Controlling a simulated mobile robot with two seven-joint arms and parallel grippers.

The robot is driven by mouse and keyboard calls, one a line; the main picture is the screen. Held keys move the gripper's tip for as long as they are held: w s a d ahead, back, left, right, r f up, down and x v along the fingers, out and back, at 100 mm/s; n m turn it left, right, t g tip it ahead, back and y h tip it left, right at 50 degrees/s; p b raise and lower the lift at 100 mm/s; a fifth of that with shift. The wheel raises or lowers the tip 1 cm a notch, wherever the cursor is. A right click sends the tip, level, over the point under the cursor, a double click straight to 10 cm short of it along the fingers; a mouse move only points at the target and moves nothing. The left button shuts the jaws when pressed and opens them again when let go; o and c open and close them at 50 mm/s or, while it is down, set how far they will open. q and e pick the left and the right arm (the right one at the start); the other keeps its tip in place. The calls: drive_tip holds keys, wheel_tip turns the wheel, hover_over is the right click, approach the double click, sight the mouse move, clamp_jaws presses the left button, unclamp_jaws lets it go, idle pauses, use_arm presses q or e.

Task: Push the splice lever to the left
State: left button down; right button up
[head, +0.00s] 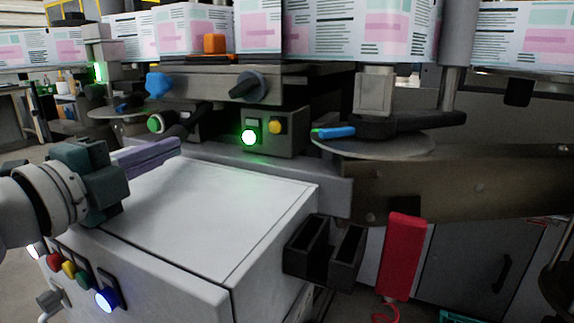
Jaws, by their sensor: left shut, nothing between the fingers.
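My left gripper (176,147) comes in from the left above the white cabinet top, its fingers shut with nothing between them. Its tips point right, just below and in front of a black lever-like bar (192,121) beside a green-ringed button (155,124). I cannot tell whether they touch. No label marks the splice lever. On the grey plate edge above are a black knob with a pointer (248,87) and a blue knob (158,85), with an orange block (214,44) on top. My right gripper is not in view.
A box with a lit green button (249,137) and a yellow button (275,127) is right of the gripper. A round disc (390,146) carries a blue-tipped bar (335,132). A black holder (322,252) and red handheld device (399,257) hang at the cabinet's right. The white cabinet top (210,215) is clear.

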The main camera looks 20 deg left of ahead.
use_arm(q)
drive_tip(key=shift+a, duration=0.75)
drive_tip(key=shift+w+a+b, duration=0.1)
drive_tip(key=shift+a+b, duration=0.05)
drive_tip(key=shift+b, duration=0.15)
drive_tip(key=shift+a, duration=0.15)
